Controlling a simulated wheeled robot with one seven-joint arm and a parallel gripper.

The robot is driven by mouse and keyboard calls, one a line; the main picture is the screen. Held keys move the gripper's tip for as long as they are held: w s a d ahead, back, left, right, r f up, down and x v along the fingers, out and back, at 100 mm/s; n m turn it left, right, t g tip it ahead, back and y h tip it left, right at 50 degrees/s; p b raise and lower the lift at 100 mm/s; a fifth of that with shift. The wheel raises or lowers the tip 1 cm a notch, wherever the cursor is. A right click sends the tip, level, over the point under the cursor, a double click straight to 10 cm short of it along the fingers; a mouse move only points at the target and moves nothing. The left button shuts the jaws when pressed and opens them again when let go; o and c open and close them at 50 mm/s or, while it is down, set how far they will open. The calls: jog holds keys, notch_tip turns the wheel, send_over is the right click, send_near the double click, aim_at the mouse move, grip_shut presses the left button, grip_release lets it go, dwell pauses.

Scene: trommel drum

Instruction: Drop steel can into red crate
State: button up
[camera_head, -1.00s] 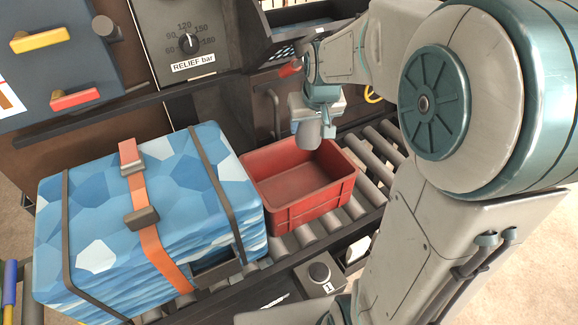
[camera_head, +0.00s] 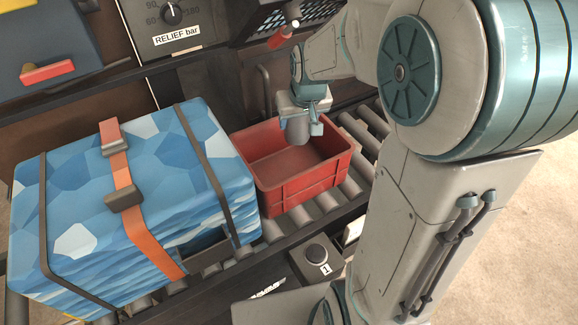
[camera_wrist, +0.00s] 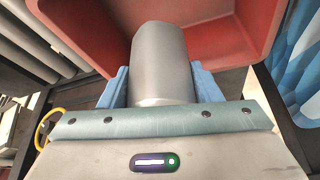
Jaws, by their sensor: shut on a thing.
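The steel can (camera_head: 297,132) is a plain grey cylinder held in my gripper (camera_head: 301,124). It also shows in the wrist view (camera_wrist: 160,62), between the two blue fingers of my gripper (camera_wrist: 160,85). The fingers are shut on its sides. The red crate (camera_head: 312,185) stands on the roller conveyor and is open at the top. In the head view the can hangs over the crate's opening, toward its back right. In the wrist view the red crate (camera_wrist: 82,25) fills the space beyond the can. The can's height above the crate floor is hard to tell.
A blue patterned bundle with straps (camera_head: 80,190) stands close to the crate's left side. Conveyor rollers (camera_head: 355,175) run under and right of the crate. A dark panel with a dial (camera_head: 172,14) and a black basket (camera_head: 300,25) are behind. A button box (camera_head: 318,254) sits in front.

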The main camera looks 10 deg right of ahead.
jog(key=o, duration=1.1)
jog(key=v, duration=1.4)
jog(key=shift+w+p, duration=0.1)
jog(key=shift+p, duration=0.2)
jog(key=shift+m+g, duration=0.4)
jog(key=shift+g, duration=0.5)
jog(key=s+f+p, duration=0.1)
jog(key=s+f, duration=0.1)
jog(key=s, duration=0.2)
jog(key=s+f+p, duration=0.1)
jog(key=s+f, duration=0.1)
jog(key=s, duration=0.3)
jog(key=s+f+p, duration=0.1)
jog(key=s+f, duration=0.1)
jog(key=s, duration=0.3)
jog(key=shift+s+a+f, duration=0.2)
jog(key=shift+s+f, duration=0.05)
jog(key=shift+f, duration=0.05)
